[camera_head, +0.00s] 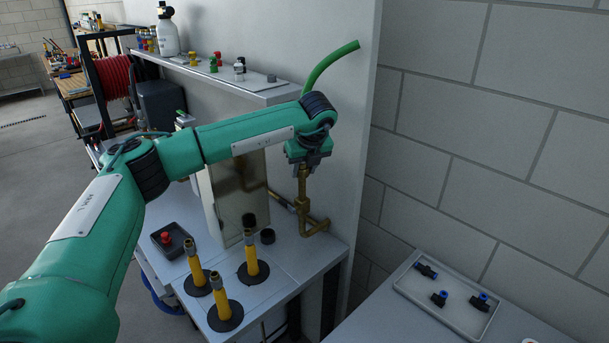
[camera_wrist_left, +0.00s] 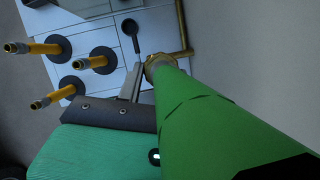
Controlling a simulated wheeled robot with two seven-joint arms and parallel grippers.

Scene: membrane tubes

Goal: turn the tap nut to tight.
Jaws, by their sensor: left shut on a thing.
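The brass tap pipe (camera_head: 303,188) rises beside the white wall, with its elbow low on the right. My left gripper (camera_head: 304,166) is over the top of the pipe, with its fingers largely hidden. In the left wrist view, the brass tap nut (camera_wrist_left: 158,63) shows at the end of a green hose (camera_wrist_left: 205,115). One grey finger (camera_wrist_left: 133,82) lies against the nut's side; the other is hidden behind the hose. The gripper is shut on the nut. The hose (camera_head: 327,62) also sticks up above my wrist in the head view. My right gripper is not in view.
Several yellow tubes with brass tops (camera_head: 251,255) stand on black discs on the bench left of the tap. A grey panel (camera_head: 240,185) stands behind them. A shelf (camera_head: 215,75) is above. A white tray (camera_head: 440,301) with blue fittings lies at right.

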